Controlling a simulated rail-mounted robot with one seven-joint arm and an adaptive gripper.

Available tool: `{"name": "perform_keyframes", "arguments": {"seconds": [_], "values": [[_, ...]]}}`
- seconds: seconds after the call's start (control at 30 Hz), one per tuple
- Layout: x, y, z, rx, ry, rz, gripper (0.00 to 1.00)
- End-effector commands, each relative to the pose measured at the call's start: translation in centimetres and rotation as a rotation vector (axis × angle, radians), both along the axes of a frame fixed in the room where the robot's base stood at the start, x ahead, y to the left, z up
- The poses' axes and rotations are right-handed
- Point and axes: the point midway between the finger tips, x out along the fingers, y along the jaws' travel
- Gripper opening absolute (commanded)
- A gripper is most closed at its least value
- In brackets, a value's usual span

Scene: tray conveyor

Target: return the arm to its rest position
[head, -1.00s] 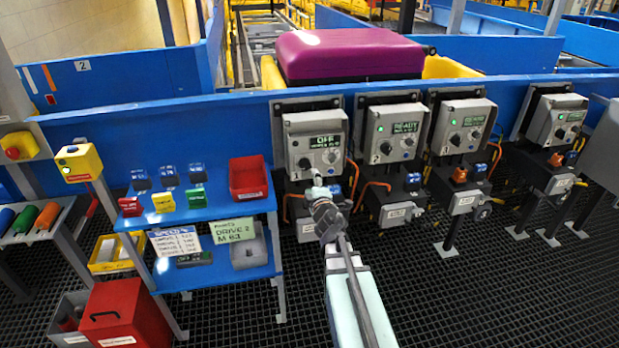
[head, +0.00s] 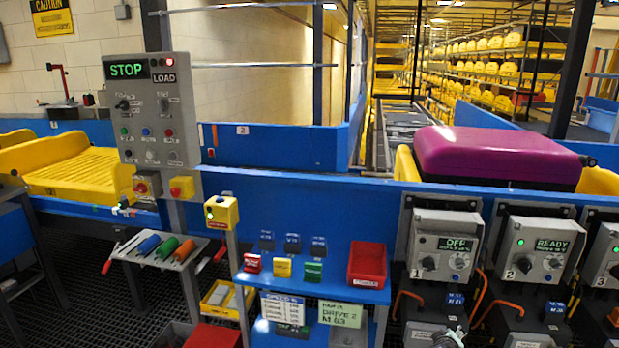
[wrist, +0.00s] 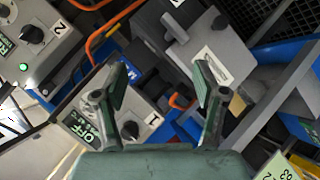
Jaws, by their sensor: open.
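My gripper (wrist: 160,95) shows in the wrist view with its two fingers spread apart and nothing between them. It faces the drive panels at a tilt. The drive 1 control box (head: 444,247) reads OFF in the head view, and it also shows behind the left finger in the wrist view (wrist: 125,122). The drive 2 box (head: 539,250) beside it reads READY with a green light. In the head view only a small part of my arm's end shows at the bottom edge, below drive 1; the fingers cannot be made out there.
A blue shelf (head: 330,290) with a red bin (head: 367,264) and small coloured blocks stands left of drive 1. A grey control panel (head: 150,115) reads STOP. A purple case (head: 497,157) lies behind the blue wall. Orange cables hang by the boxes.

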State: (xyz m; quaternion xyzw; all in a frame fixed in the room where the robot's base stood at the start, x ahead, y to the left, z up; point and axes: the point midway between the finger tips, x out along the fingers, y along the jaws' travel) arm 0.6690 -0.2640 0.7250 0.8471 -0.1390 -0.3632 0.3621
Motion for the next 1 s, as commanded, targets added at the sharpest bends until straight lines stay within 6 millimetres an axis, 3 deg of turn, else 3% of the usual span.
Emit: {"name": "perform_keyframes", "arguments": {"seconds": [0.03, 0.2, 0.37, 0.5, 0.6, 0.8, 1.0], "values": [[-1.9, 1.0, -3.1, 0.078, 0.065, -0.053, 0.71], [-8.5, 5.1, -12.0, 0.304, 0.282, -0.218, 0.71], [-15.8, 10.2, -18.7, 0.47, 0.507, -0.347, 0.71], [-23.0, 15.1, -23.1, 0.584, 0.715, -0.447, 0.71], [-28.3, 18.5, -25.2, 0.643, 0.863, -0.507, 0.71], [-37.7, 23.8, -27.6, 0.701, 1.114, -0.578, 0.71], [-43.4, 25.9, -29.0, 0.681, 1.232, -0.578, 0.71]]}}
